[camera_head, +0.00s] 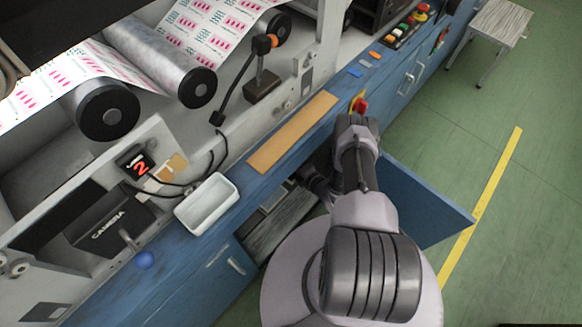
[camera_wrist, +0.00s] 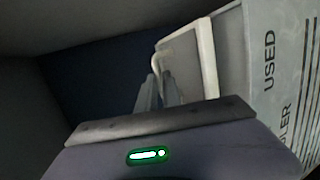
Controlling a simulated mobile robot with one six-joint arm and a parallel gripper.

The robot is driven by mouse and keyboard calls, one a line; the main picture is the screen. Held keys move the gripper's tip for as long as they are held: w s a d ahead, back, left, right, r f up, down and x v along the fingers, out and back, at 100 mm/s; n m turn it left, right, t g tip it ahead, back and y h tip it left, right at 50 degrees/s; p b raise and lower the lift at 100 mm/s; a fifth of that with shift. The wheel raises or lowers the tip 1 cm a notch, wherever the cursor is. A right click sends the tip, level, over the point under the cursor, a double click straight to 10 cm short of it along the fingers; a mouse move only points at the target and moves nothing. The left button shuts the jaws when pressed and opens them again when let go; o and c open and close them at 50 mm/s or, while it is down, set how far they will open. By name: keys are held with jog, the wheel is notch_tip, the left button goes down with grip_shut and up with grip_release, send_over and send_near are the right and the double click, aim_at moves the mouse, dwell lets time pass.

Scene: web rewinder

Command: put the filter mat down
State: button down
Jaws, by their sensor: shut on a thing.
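In the wrist view, my gripper (camera_wrist: 158,82) is shut, its two grey fingers close together at a pale curved tab. The tab appears to belong to a grey panel with a white frame, which I take to be the filter mat (camera_wrist: 207,58). The mat stands tilted, just beyond and to the right of the fingers. The exact grip is dim, and I cannot tell whether the mat touches anything below. In the head view, my arm reaches down into the open blue cabinet under the machine, and the gripper and mat are hidden.
A grey box (camera_wrist: 275,75) with "USED" printed on it stands close right of the mat. Dark cabinet walls close in on the left. In the head view, the blue door (camera_head: 428,202) stands open beside my arm. A white tray (camera_head: 207,204) sits on the ledge.

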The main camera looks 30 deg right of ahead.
notch_tip(320, 180, down, 4)
jog(key=shift+s+f+b, duration=0.1)
jog(key=shift+f+b, duration=0.05)
jog(key=shift+b, duration=1)
jog(key=shift+r, duration=0.2)
jog(key=c, duration=1.5)
grip_release()
jog(key=shift+f, duration=0.15)
jog(key=shift+s+r+p, duration=0.25)
jog(key=shift+r+p, duration=0.05)
jog(key=shift+p, duration=0.15)
jog(key=p+v, duration=0.4)
jog(key=v, duration=0.7)
jog(key=shift+s, duration=0.2)
